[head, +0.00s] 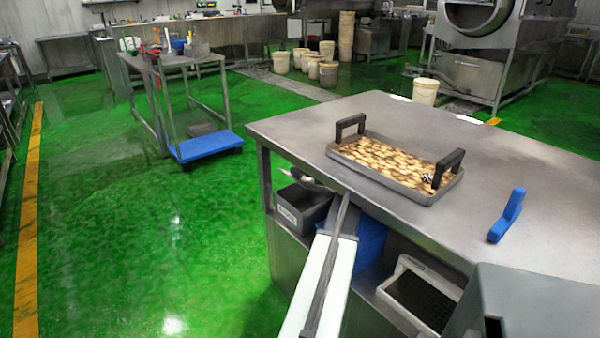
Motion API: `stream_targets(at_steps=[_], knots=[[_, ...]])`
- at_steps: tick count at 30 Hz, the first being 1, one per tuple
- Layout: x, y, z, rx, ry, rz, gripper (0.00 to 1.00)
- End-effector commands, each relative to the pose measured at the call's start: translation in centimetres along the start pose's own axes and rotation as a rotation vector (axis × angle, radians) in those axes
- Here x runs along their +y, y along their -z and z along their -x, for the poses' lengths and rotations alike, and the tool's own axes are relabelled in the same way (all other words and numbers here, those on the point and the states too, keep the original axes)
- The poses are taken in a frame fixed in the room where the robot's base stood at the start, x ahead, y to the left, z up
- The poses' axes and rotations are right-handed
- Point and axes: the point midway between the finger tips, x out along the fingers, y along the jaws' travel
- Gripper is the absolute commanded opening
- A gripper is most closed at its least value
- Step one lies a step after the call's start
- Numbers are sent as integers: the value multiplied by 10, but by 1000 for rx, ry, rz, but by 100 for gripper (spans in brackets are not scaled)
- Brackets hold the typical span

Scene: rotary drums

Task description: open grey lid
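No part is plainly recognisable as a grey lid. A grey rectangular tray (405,190) with two upright black handles stands on the steel table and holds many pale brown pieces. A grey box-like body (545,305) fills the lower right corner, cut off by the frame; I cannot tell whether its top is a lid. My arm reaches up from the bottom centre to the table's front left edge. My gripper (308,181) seems to be at its far end, small and partly hidden, left of the tray and apart from it. Its fingers are not clear.
The steel table (500,165) has free top around the tray. A blue handle-like piece (507,215) stands on its right. Below are a grey bin (303,207) and a white crate (420,295). Green floor (150,240) is open at left, before a cart with a blue platform (206,146).

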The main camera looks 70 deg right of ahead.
Motion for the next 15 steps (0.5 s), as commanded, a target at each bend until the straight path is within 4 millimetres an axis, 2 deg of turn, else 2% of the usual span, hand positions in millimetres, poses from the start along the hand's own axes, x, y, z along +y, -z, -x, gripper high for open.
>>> stream_targets(at_steps=[9, 15], knots=[[-13, 21, 75, -1, 2, -1, 35], [-20, 30, 109, -1, 2, -1, 35]])
